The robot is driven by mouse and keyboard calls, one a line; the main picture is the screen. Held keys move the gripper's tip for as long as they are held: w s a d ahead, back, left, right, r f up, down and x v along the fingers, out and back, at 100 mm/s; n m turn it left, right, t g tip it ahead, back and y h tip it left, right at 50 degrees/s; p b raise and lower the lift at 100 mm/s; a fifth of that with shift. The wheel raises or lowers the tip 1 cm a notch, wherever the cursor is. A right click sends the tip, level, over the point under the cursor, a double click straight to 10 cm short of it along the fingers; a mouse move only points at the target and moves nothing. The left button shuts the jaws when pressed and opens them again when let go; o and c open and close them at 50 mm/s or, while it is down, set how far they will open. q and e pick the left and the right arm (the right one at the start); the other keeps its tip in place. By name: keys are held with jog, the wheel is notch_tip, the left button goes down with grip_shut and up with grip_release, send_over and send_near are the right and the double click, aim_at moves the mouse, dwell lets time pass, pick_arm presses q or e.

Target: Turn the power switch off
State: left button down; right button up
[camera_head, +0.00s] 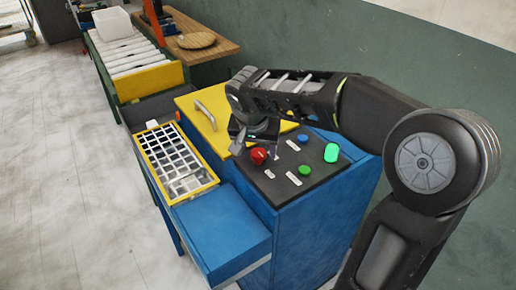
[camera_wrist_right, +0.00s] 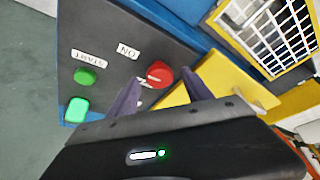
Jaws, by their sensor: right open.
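The dark control panel (camera_head: 285,180) sits on top of a blue machine. It carries a round red knob (camera_head: 258,156), a green button (camera_head: 305,170), a blue button (camera_head: 303,138) and a brightly lit green lamp (camera_head: 331,152). My right gripper (camera_head: 256,146) is above the panel's far left edge, pointing down by the red knob. In the right wrist view my gripper (camera_wrist_right: 161,86) is open, and the red knob (camera_wrist_right: 160,73) shows between and just beyond its fingertips. An "ON" label (camera_wrist_right: 128,51) lies beside the knob; another label is partly hidden.
A yellow lid with a handle (camera_head: 212,115) adjoins the panel. A yellow-framed grid tray (camera_head: 178,165) and a blue box-shaped part (camera_head: 222,233) stand on the left. A roller conveyor (camera_head: 125,52) and wooden table (camera_head: 185,32) are behind. A green wall (camera_head: 420,60) is on the right.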

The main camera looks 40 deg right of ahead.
jog(key=shift+w+d+f, duration=0.1)
jog(key=shift+f, duration=0.2)
grip_shut()
dwell(0.5)
